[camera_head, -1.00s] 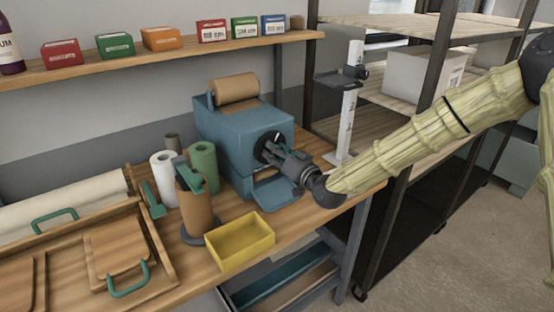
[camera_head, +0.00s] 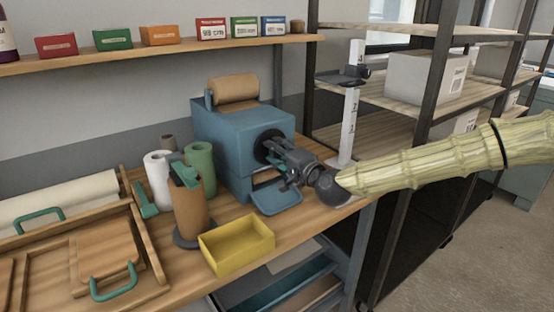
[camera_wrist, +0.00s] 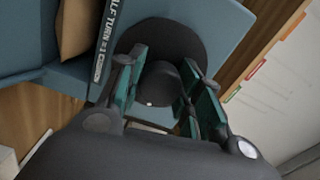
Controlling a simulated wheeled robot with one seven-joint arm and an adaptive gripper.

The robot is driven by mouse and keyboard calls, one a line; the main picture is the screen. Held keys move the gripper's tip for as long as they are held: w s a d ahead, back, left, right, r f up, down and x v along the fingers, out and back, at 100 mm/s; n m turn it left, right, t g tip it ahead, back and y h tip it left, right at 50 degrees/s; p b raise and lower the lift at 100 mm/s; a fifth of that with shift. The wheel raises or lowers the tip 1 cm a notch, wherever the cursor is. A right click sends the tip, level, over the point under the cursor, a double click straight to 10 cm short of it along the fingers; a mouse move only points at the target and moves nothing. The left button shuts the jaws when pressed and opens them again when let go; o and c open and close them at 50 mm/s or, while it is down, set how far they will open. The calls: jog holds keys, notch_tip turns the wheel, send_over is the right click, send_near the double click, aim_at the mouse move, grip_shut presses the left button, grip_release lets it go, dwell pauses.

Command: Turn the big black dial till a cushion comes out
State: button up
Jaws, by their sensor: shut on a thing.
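The blue machine (camera_head: 235,140) stands on the bench with a roll of brown paper (camera_head: 235,90) on top. The big black dial (camera_head: 262,141) is on its right-facing side, partly hidden by my gripper (camera_head: 271,149). In the wrist view, the dial is a dark disc (camera_wrist: 168,38) with a raised knob (camera_wrist: 157,82) between my two green-padded fingers (camera_wrist: 160,78). My gripper is shut on the knob. The blue chute tray (camera_head: 277,199) below the dial shows no cushion.
A white post with a scale (camera_head: 349,125) stands close to the right, near my arm.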

jog(key=shift+m+b, duration=1.2)
jog(key=shift+m, duration=0.6)
jog(key=shift+r, duration=0.1)
jog(key=o, duration=1.1)
jog(key=shift+d, duration=0.1)
jog(key=shift+c, duration=0.2)
jog(key=v, duration=1.2)
